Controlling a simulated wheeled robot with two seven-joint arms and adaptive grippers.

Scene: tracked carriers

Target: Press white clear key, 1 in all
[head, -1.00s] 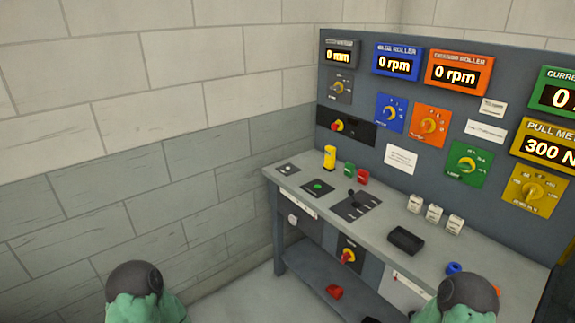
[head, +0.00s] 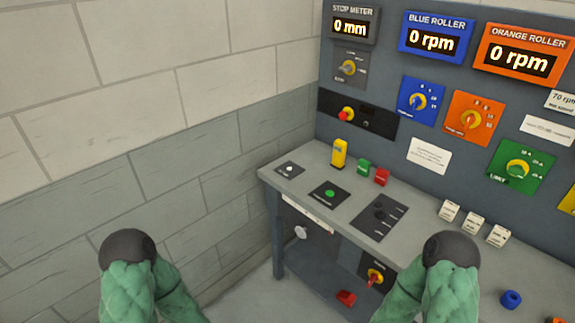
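A small white key (head: 289,169) sits on a dark square plate at the far left end of the grey bench top. It is probably the clear key; I can read no label on it. A green button (head: 329,193) on a similar dark plate lies to its right. My two green arms with dark round joints show at the bottom left and bottom right. Neither gripper is in view, so I cannot see where they are relative to the key.
The grey bench (head: 310,174) stands against an upright panel with a stop meter (head: 350,25) reading 0 mm. A yellow block (head: 339,153), a green block (head: 364,167) and a red block (head: 382,176) stand behind the buttons. A block wall is on the left.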

